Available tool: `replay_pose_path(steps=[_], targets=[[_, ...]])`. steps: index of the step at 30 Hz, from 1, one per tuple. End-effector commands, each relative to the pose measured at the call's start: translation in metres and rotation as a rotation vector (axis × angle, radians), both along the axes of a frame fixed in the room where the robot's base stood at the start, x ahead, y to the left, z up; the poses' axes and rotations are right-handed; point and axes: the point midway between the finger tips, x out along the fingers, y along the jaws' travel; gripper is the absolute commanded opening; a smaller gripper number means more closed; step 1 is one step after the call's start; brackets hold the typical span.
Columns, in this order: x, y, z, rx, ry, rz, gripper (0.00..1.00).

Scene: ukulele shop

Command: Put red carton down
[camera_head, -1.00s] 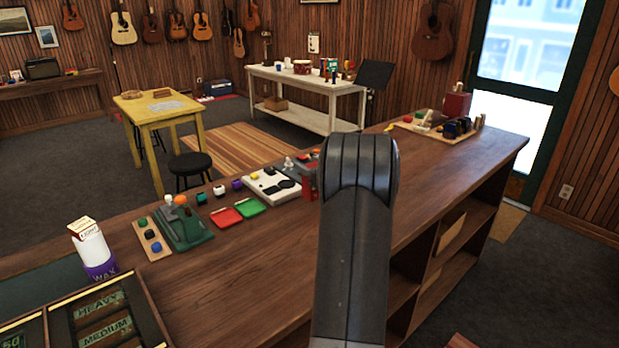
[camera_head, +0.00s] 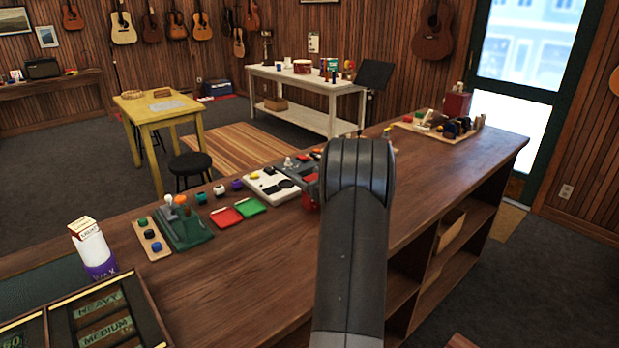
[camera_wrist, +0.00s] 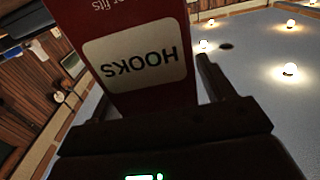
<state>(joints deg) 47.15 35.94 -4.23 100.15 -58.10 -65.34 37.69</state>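The red carton (camera_wrist: 130,25) fills the upper middle of the wrist view, with a pale label reading "HOOKS" upside down. My gripper (camera_wrist: 155,100) is shut on it, with a dark finger along its right side; the left finger is hard to make out. In the head view a small part of the red carton (camera_head: 311,205) shows just left of my arm, beneath the grey gripper (camera_head: 309,182). The rest is hidden behind the arm. It is over or on the wooden counter (camera_head: 240,265); I cannot tell whether it touches the top.
Left of the carton are a white board (camera_head: 268,185), a green tray (camera_head: 250,206), a red tray (camera_head: 225,217) and a green device (camera_head: 188,228). A wooden tray (camera_head: 408,126) with items and a red container (camera_head: 456,104) stand at the far right end.

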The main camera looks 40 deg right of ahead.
Motion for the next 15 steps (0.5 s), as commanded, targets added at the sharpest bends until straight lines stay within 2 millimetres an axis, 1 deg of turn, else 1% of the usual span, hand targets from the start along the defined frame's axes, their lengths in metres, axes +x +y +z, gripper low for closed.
replay_pose_path(steps=[6,9,11,14,15], targets=[[0.000,0.000,0.000,0.000,0.000,0.000,0.76],[0.000,0.000,0.004,-0.001,-0.001,0.000,0.76],[-0.006,-0.001,0.004,0.000,0.000,-0.002,0.76],[-0.022,-0.001,0.004,0.000,0.001,-0.003,0.76],[-0.031,-0.001,0.004,-0.001,0.001,-0.003,0.76]])
